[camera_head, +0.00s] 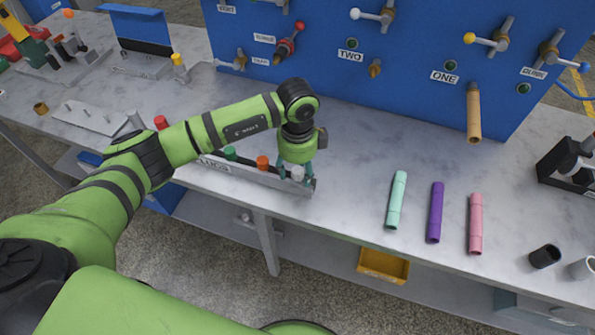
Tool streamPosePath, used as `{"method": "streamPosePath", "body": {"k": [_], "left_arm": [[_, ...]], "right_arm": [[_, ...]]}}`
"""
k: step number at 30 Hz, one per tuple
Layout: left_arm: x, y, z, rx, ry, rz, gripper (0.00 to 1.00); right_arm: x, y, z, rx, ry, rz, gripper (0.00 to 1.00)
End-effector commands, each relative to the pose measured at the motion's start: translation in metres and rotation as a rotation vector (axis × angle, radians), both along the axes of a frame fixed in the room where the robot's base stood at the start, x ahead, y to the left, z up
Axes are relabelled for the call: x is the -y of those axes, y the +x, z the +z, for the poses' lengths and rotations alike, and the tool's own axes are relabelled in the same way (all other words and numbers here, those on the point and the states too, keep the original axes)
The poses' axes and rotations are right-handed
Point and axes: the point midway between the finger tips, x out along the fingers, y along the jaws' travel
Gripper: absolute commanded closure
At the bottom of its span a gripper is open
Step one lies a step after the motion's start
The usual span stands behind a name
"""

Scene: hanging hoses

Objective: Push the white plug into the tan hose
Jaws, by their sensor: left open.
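The white plug (297,174) stands upright in the right end of a narrow plug rack (307,190) near the table's front edge. My left gripper (296,171) points down over it, with its open fingers on either side of the plug. Whether the fingers touch it I cannot tell. The tan hose (474,115) hangs from a fitting below the ONE label on the blue panel, to the right of my left gripper. My right gripper is not in view.
An orange plug (263,162), a green plug (230,153) and a red plug (161,122) stand left of the white one. Mint (396,200), purple (435,212) and pink (476,224) tubes lie on the table. The blue panel (420,80) has valves. Table between rack and mint tube is clear.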

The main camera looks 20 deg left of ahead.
Motion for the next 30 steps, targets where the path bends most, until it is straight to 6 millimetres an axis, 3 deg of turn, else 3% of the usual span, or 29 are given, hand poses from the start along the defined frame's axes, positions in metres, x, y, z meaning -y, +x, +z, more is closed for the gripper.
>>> {"method": "streamPosePath", "body": {"k": [2,6,20,26,30], "left_arm": [[0.000,0.000,0.000,0.000,0.000,-0.001,0.44],[0.000,0.000,0.000,0.000,-0.001,-0.001,0.96],[0.000,0.000,0.002,0.002,-0.001,-0.001,0.98],[0.001,0.001,0.018,0.004,-0.002,-0.001,0.98],[0.002,0.001,0.042,0.008,-0.003,-0.004,0.98]], "right_arm": [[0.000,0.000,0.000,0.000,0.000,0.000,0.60],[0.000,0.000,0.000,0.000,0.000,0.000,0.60],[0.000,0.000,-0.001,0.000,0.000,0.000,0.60],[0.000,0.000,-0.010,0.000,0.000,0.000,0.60],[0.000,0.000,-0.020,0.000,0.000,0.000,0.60]]}}
